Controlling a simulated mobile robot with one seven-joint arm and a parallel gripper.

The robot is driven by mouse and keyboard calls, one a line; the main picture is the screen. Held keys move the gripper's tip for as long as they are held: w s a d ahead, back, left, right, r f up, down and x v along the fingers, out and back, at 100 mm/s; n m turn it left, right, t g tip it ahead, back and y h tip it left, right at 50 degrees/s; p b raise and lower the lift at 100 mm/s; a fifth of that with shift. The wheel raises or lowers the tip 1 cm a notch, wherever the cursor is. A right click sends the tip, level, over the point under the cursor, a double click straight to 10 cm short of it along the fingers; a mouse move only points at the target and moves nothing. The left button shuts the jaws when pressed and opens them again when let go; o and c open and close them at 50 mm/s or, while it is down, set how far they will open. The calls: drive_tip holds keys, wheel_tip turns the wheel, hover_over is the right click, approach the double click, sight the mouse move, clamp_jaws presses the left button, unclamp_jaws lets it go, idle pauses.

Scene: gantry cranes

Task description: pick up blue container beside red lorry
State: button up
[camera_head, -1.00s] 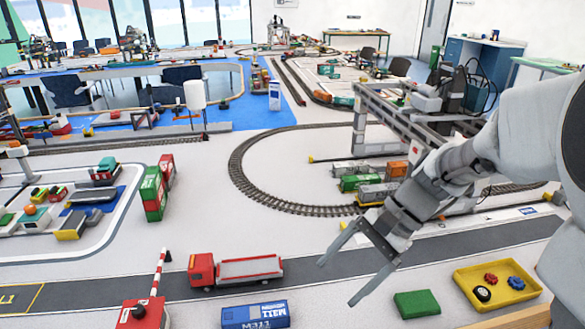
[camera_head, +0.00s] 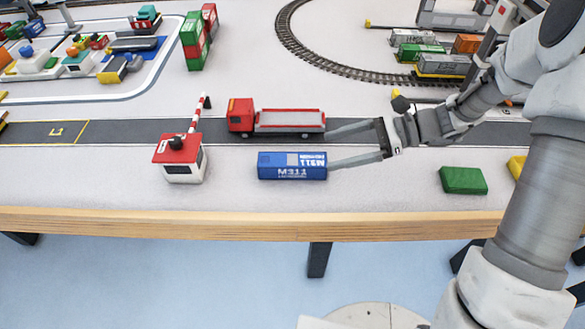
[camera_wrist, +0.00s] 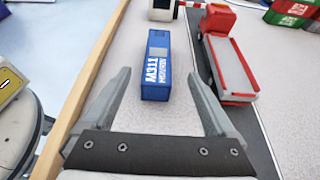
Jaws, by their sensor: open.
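The blue container (camera_head: 292,166), marked M311, lies on the white tabletop near its front edge. The red lorry (camera_head: 276,119) with an empty flatbed stands on the grey road just behind it. My gripper (camera_head: 328,147) is open, to the right of both, with its fingers pointing left. In the head view, one fingertip is by the lorry's rear and the other by the container's right end. In the wrist view the blue container (camera_wrist: 156,66) is ahead, between and beyond the open fingers (camera_wrist: 162,90), and the lorry (camera_wrist: 228,58) is to the right of the right finger.
A white gatehouse with a red roof (camera_head: 180,158) and a raised striped barrier stands left of the container. A green block (camera_head: 463,180) lies to the right. The table's wooden front edge (camera_head: 220,222) runs close below the container.

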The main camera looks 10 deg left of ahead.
sight(294, 159)
drive_tip(key=b+x, duration=0.1)
drive_tip(key=x, duration=0.3)
drive_tip(key=shift+s+a+f, duration=0.1)
drive_tip(key=shift+a+f, duration=0.05)
drive_tip(key=shift+a, duration=0.1)
drive_tip(key=shift+r+b+x, duration=0.15)
drive_tip(key=shift+b+x, duration=0.4)
drive_tip(key=shift+x, duration=0.9)
drive_tip(key=shift+r+b+x, duration=0.15)
drive_tip(key=shift+b+x, duration=0.4)
drive_tip(key=shift+x, duration=0.9)
drive_tip(key=shift+s, duration=0.2)
clamp_jaws()
